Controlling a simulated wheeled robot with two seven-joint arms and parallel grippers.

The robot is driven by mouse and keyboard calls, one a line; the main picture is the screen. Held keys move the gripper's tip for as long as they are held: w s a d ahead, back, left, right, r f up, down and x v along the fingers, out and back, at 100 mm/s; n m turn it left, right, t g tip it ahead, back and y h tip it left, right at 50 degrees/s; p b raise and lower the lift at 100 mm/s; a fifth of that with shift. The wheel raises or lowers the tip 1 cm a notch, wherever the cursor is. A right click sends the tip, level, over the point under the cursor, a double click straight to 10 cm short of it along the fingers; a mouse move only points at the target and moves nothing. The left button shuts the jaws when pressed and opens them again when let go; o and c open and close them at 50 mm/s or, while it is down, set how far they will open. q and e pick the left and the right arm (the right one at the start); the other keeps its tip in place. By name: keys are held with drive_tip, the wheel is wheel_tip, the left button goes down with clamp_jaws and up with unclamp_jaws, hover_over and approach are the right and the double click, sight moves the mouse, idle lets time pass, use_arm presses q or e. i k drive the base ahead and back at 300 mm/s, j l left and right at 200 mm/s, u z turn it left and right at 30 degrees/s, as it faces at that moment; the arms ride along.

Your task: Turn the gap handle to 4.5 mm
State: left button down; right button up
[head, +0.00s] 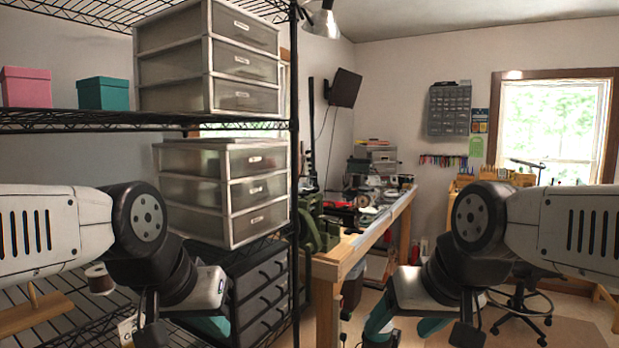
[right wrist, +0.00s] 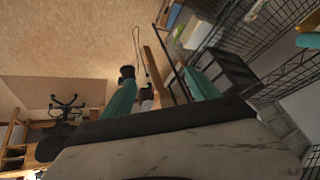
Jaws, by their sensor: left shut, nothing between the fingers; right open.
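I cannot pick out a gap handle or a millimetre scale in either view. A dark green machine (head: 316,222), partly hidden behind the shelf post, stands by the near end of the workbench; I cannot tell whether the handle belongs to it. My left gripper (head: 212,326) is low in front of the shelving in the head view, mostly hidden or cut off, shut and empty. My right gripper (head: 400,326) is low, right of the workbench's near end. In the right wrist view its teal fingers (right wrist: 163,90) are spread apart with nothing held between them.
A black wire shelf (head: 70,120) with drawer units (head: 225,190) fills the left side. The wooden workbench (head: 335,262) runs back from the centre, with tools on top. A stool (head: 520,300) stands at the right. Some floor (head: 575,335) is clear.

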sight(308, 184)
drive_tip(key=i+l+z, duration=0.1)
drive_tip(key=i, duration=0.4)
drive_tip(key=i+l, duration=0.2)
drive_tip(key=i, duration=0.3)
drive_tip(key=l+z, duration=0.05)
